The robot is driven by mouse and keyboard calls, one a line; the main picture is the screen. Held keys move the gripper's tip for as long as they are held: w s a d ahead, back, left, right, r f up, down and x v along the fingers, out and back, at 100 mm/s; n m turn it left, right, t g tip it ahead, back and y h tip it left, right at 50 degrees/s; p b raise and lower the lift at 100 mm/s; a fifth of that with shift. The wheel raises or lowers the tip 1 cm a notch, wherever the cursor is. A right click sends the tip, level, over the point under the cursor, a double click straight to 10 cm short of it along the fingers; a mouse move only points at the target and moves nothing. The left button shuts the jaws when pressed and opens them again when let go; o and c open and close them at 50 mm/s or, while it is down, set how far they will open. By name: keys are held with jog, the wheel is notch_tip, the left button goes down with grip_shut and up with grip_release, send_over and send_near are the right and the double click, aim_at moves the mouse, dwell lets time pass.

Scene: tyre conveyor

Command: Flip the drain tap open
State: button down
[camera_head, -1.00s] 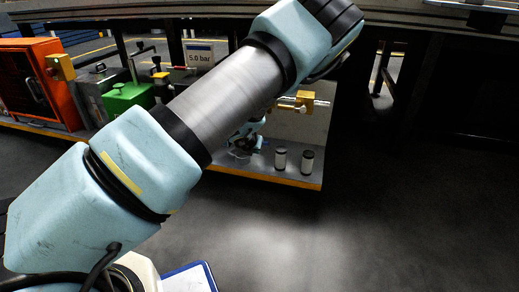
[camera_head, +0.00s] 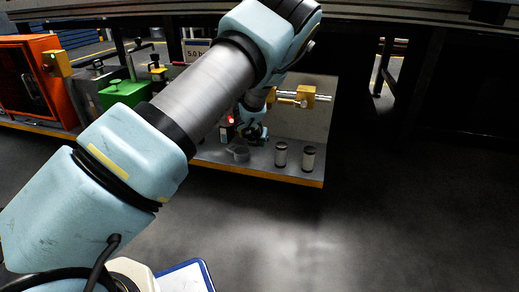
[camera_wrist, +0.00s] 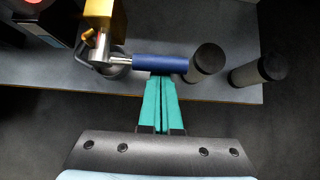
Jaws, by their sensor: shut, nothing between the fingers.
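The drain tap shows in the wrist view as a blue lever handle (camera_wrist: 160,63) on a silver stem, joined to a brass block (camera_wrist: 105,18). The lever lies roughly level across the picture, pointing right. My gripper (camera_wrist: 161,80) has teal fingers, shut together with nothing between them. Its fingertips are right at the lever's near side; I cannot tell if they touch it. In the head view my arm hides most of the tap, and the gripper end is only a small dark shape above the shelf.
Two dark-capped cylinders (camera_head: 280,154) (camera_head: 308,158) stand on the shelf (camera_head: 235,168) to the right. A small grey cup (camera_head: 240,154) stands left of them. A brass fitting (camera_head: 306,96) on a pipe is behind. Green (camera_head: 123,95) and orange (camera_head: 30,78) equipment stands left. The floor in front is clear.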

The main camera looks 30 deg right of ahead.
jog(key=shift+r+g+h+p, duration=0.3)
jog(key=shift+r+h+p, duration=0.15)
jog(key=shift+p, duration=0.45)
jog(key=w+a+r+n+g+h+p, duration=0.4)
jog(key=r+n+g+h, duration=0.1)
jog(key=h, duration=0.6)
jog(key=shift+w+a+r+n+g, duration=0.4)
jog(key=shift+r+n, duration=0.4)
jog(key=shift+n, duration=0.4)
jog(key=shift+a, duration=0.15)
jog(key=shift+f, duration=0.1)
